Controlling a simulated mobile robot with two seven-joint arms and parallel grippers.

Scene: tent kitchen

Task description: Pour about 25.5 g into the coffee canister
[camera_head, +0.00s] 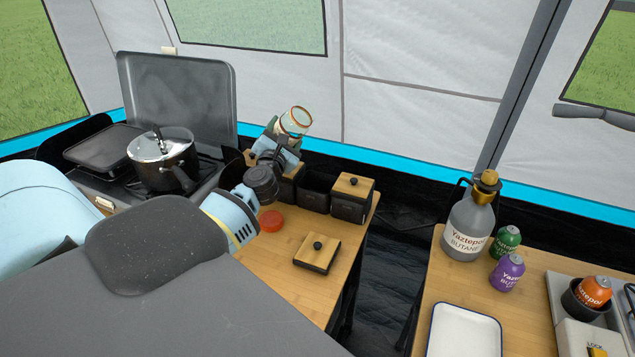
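My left gripper (287,139) is shut on a small clear jar (295,121) with an orange-brown rim. The jar is tilted and held above the row of dark canisters; its contents are too small to make out. The middle canister (315,188) is open, its inside dark. The right canister (352,200) has a wooden lid with a black knob. The left canister (290,187) is partly hidden by my gripper and wrist. A loose wooden lid (319,251) lies on the wooden table in front. No label shows which is the coffee canister. My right gripper is out of view.
A red round cap (271,221) lies on the table near my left wrist. A pot (163,158) stands on the stove at left. The right table holds a butane bottle (468,225), small gas cans and a white tray (464,331). A gap separates the tables.

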